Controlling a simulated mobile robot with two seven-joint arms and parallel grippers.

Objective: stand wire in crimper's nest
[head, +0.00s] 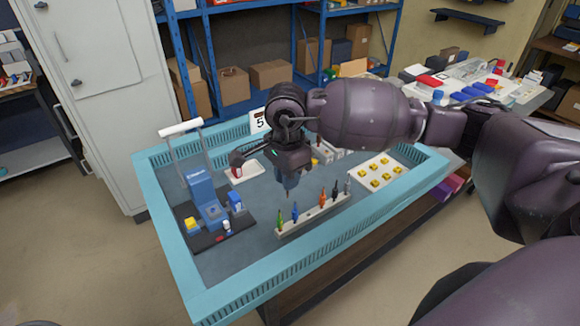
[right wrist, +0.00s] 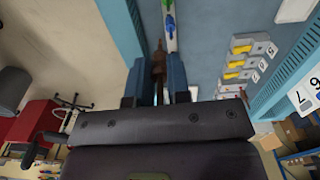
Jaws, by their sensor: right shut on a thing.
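The crimper (head: 201,190) is a blue press on a dark base at the left of the tray, with a white-gripped lever raised above it. Its nest seems to be the low blue block (head: 212,213) in front; details are too small to tell. My right gripper (head: 289,180) points down over the middle of the tray, right of the crimper and above the wire rack. It is shut on a thin brown wire (right wrist: 158,66), seen between the blue fingers in the right wrist view. My left gripper is not in view.
A pale rack (head: 312,217) holds several upright coloured wires below my gripper. A white plate (head: 362,183) with yellow pieces lies to the right. The teal tray wall (head: 318,254) surrounds everything. The grey floor between crimper and rack is clear.

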